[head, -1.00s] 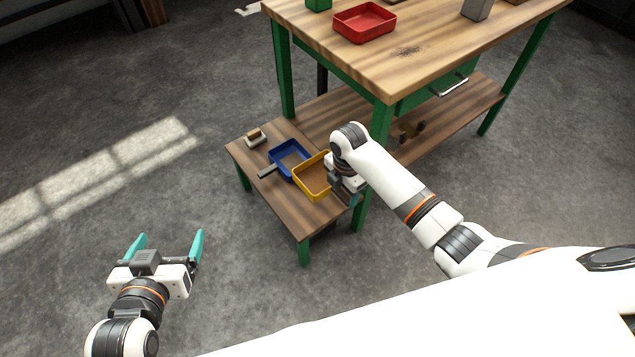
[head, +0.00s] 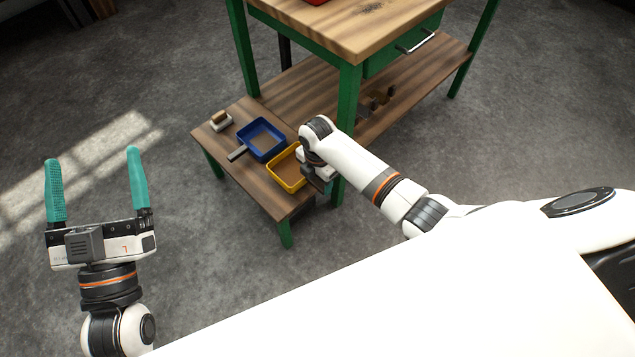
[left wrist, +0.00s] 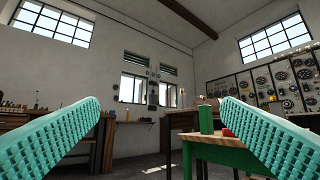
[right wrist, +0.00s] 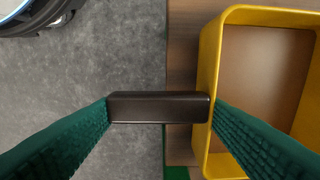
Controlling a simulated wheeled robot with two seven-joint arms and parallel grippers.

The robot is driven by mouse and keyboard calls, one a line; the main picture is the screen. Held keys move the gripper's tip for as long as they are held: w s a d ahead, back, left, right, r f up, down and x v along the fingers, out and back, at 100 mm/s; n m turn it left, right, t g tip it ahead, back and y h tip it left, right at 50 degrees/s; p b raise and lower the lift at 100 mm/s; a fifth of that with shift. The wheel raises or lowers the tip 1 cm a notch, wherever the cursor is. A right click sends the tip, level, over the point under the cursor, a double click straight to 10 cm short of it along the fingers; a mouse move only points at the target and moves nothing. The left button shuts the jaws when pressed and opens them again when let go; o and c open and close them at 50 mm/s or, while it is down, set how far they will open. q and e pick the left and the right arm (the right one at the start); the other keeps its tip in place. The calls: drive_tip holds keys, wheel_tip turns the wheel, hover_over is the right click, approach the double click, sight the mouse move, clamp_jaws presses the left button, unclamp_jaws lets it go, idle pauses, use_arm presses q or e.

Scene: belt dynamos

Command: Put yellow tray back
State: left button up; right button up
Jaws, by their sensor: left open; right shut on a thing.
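The yellow tray (head: 286,181) is an open, rectangular tray at the right edge of the low wooden side bench (head: 262,197). My right gripper (right wrist: 160,108) is shut on its dark handle bar (right wrist: 160,107), which lies between the green fingers beside the tray wall. The yellow tray also shows in the right wrist view (right wrist: 210,75), and it looks empty. In the head view my right arm hides part of the tray and the handle. I cannot tell whether the tray touches the bench. My left gripper (head: 96,185) is open and empty, over the floor at the left.
A blue tray (head: 261,139) with a grey handle sits just behind the yellow tray on the bench. A small block on a light base (head: 220,120) is farther back. The green-legged workbench (head: 348,130) stands beside them. The floor at the left is clear.

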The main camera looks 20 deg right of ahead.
use_arm(q)
drive_tip(key=shift+s+r+t+h, duration=0.3)
drive_tip(key=shift+s+r+t, duration=0.55)
drive_tip(key=shift+r+t, duration=0.3)
use_arm(e)
drive_tip(key=shift+f, duration=0.75)
use_arm(q)
drive_tip(key=shift+s, duration=0.1)
use_arm(e)
drive_tip(key=shift+f, duration=0.1)
drive_tip(key=o, duration=1.1)
drive_tip(key=shift+c, duration=0.2)
use_arm(q)
drive_tip(key=shift+r, duration=0.1)
